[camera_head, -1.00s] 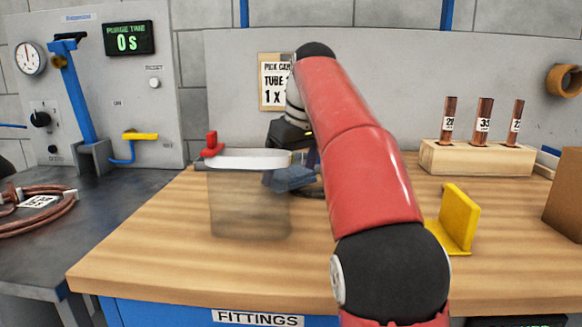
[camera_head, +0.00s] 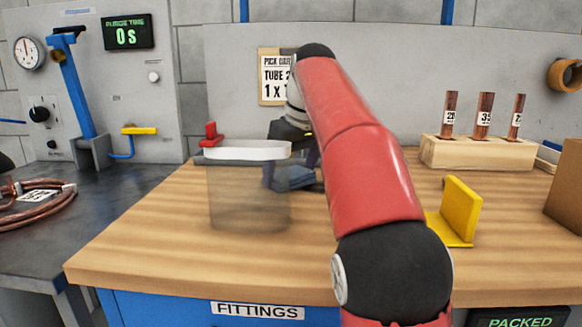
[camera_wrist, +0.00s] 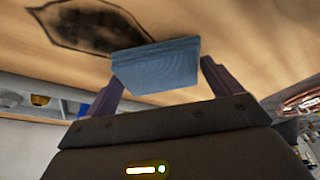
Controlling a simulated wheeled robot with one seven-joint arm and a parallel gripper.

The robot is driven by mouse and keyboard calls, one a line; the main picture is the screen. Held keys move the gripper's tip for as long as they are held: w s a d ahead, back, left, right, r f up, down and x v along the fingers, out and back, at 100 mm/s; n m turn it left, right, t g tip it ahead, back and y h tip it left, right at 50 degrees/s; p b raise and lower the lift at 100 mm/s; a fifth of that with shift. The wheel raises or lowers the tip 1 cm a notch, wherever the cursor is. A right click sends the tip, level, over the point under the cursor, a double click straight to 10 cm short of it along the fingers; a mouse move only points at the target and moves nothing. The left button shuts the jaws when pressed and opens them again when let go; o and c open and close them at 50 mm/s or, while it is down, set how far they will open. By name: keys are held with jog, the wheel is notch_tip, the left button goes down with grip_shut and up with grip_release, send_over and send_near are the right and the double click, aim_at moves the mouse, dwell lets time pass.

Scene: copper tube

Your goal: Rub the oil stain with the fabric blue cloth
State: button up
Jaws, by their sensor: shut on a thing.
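The blue cloth (camera_wrist: 157,68) is a folded pad between the fingers of my gripper (camera_wrist: 160,75) in the wrist view. The gripper is shut on it. The oil stain (camera_wrist: 82,24) is a dark, ragged-edged patch on the wooden tabletop, beyond the cloth and to its left in the wrist view. The cloth's edge overlaps the stain's near right side in that picture; I cannot tell whether it touches the wood. In the head view my gripper (camera_head: 291,158) is low over the bench with the cloth (camera_head: 294,178) under it. The stain cannot be made out there.
A see-through, white-rimmed container (camera_head: 245,190) stands in front and left of the gripper. A red-handled part (camera_head: 210,135) is behind it. A yellow bracket (camera_head: 459,212) and a wooden block with tubes (camera_head: 475,154) are to the right. The bench front (camera_head: 180,270) is clear.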

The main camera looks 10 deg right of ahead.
aim_at(306, 174)
jog(key=shift+f, duration=0.2)
jog(key=shift+d, duration=0.1)
jog(key=shift+s+d+r, duration=0.1)
jog(key=shift+s+d, duration=0.2)
jog(key=shift+d, duration=0.45)
jog(key=shift+s+d, duration=0.25)
jog(key=shift+d, duration=0.45)
jog(key=shift+s+d+f+p, duration=0.2)
jog(key=shift+s+d, duration=0.1)
jog(key=shift+d, duration=0.6)
jog(key=shift+s+d+f+p, duration=0.1)
jog(key=shift+s+d+p, duration=0.15)
jog(key=shift+d, duration=0.6)
jog(key=shift+s+d+r, duration=0.1)
jog(key=shift+s+d, duration=0.25)
jog(key=shift+d, duration=0.75)
jog(key=shift+s+d, duration=0.35)
jog(key=shift+d, duration=0.75)
jog(key=shift+s+d+r, duration=0.1)
jog(key=shift+s+d, duration=0.25)
jog(key=shift+d, duration=0.75)
jog(key=shift+w+a, duration=0.7)
jog(key=shift+a, duration=1.5)
jog(key=shift+w+a, duration=0.75)
jog(key=shift+a, duration=1.5)
jog(key=shift+w+a, duration=0.7)
jog(key=shift+a, duration=1.5)
jog(key=shift+r, duration=0.1)
